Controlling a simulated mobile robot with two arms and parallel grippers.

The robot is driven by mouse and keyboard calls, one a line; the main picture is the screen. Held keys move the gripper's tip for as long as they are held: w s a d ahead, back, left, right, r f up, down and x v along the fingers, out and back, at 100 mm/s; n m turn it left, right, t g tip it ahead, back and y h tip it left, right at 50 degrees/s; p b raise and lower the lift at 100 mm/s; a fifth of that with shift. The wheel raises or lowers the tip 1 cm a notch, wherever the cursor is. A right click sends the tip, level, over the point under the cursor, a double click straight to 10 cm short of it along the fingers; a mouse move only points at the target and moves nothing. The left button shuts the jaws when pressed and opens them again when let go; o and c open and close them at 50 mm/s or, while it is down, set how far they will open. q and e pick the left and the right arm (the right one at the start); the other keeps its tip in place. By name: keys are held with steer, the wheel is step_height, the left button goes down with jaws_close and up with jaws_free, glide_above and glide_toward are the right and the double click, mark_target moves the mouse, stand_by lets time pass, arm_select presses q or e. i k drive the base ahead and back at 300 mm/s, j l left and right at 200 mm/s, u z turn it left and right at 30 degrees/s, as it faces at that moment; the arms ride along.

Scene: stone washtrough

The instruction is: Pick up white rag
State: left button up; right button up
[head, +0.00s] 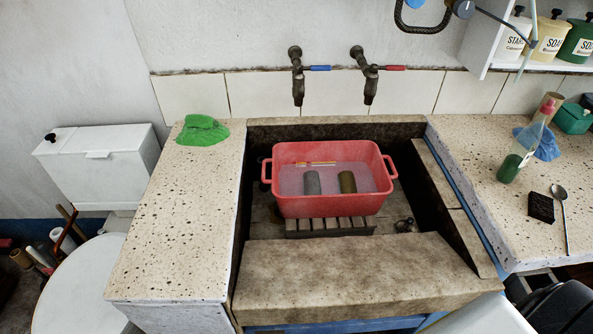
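I see no white rag in the head view. A crumpled green cloth (202,130) lies on the back of the left speckled counter. A crumpled blue cloth (545,143) lies on the right counter, partly behind a clear bottle with green liquid (510,167). Neither of my grippers can be made out in this view.
A red tub (328,205) of water with two cylinders stands on a slatted rack in the stone trough, under two taps (297,75). A dark block (541,207) and a spoon (562,215) lie on the right counter. The left counter (170,240) is mostly clear.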

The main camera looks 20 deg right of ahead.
mark_target(313, 185)
steer(key=z, duration=0.95)
steer(key=k+j+z, duration=0.3)
steer(key=i+j, duration=0.05)
steer(key=i, duration=0.05)
